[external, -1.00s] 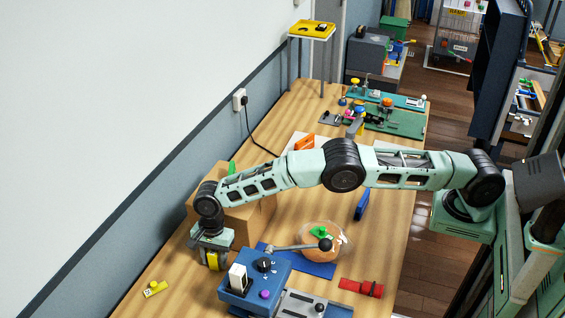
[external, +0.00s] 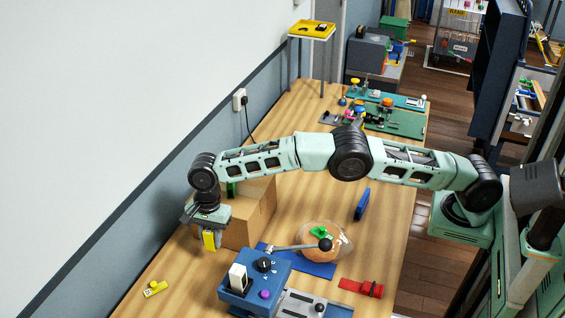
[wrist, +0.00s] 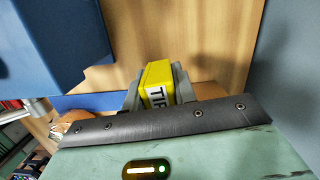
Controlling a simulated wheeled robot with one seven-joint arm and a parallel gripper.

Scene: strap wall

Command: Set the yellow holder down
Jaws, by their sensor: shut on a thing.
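The yellow holder (external: 209,240) is between the fingers of my gripper (external: 208,232), which is shut on it. In the external view it hangs upright in front of the cardboard box, near the left side of the table. In the wrist view the yellow holder (wrist: 158,84) shows dark lettering on a white label, with a grey finger on each side. The wooden table (external: 180,268) lies below; from these views I cannot tell the exact gap under the holder.
A cardboard box (external: 252,218) stands right beside my gripper. A blue control box (external: 252,286) with a knob is to the front right. A small yellow piece (external: 155,289) lies at the front left. Bare wood lies between them.

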